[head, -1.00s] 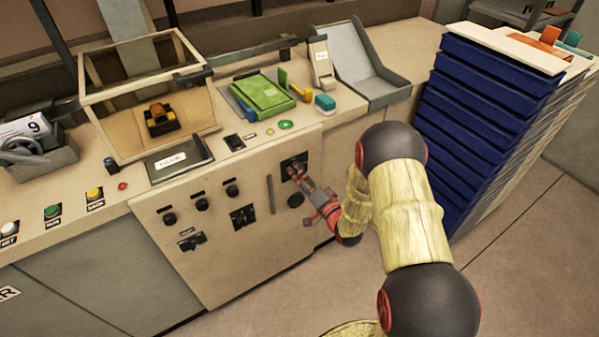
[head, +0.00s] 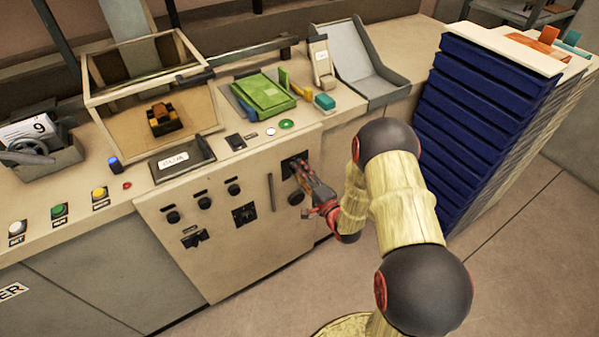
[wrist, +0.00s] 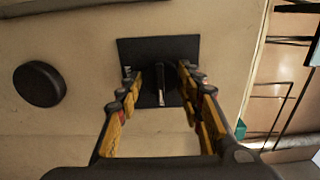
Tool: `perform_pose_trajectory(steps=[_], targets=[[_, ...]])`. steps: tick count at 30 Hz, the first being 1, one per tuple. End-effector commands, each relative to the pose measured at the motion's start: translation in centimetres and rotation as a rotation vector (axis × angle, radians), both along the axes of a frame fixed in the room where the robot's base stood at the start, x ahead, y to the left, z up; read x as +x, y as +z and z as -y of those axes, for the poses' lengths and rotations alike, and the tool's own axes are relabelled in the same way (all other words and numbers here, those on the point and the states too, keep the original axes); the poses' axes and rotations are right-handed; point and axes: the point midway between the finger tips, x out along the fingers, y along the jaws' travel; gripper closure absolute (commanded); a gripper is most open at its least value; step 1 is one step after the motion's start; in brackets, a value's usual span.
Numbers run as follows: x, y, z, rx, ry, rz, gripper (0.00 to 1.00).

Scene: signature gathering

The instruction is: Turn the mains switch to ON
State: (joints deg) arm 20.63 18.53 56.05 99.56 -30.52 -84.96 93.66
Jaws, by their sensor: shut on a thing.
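The mains switch appears to be the black rotary switch (wrist: 158,90) on a square black plate, seen close in the wrist view. A pale line on its handle runs nearly straight up and down there. In the head view the switch (head: 291,161) is at the upper right of the beige front panel, partly covered by my gripper (head: 303,174). In the wrist view my gripper (wrist: 157,76) has a finger on each side of the handle and is shut on it. No ON or OFF lettering can be read.
A round black knob (wrist: 39,84) is left of the switch in the wrist view. Other knobs (head: 203,202) and a vertical slot (head: 271,192) share the panel. A tall stack of blue-edged material (head: 480,120) stands right of my arm. Floor is open in front.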

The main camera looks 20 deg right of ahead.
Motion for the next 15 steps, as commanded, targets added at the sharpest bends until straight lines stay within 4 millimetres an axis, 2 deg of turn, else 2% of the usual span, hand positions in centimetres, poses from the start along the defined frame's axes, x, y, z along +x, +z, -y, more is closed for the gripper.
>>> perform_pose_trajectory(steps=[11, 12, 15], targets=[[0.03, 0.0, 0.05, 0.004, -0.001, -0.001, 0.88], [0.03, 0.01, 0.05, 0.004, -0.001, -0.001, 0.62], [0.02, 0.0, 0.04, 0.004, -0.001, -0.001, 0.56]])
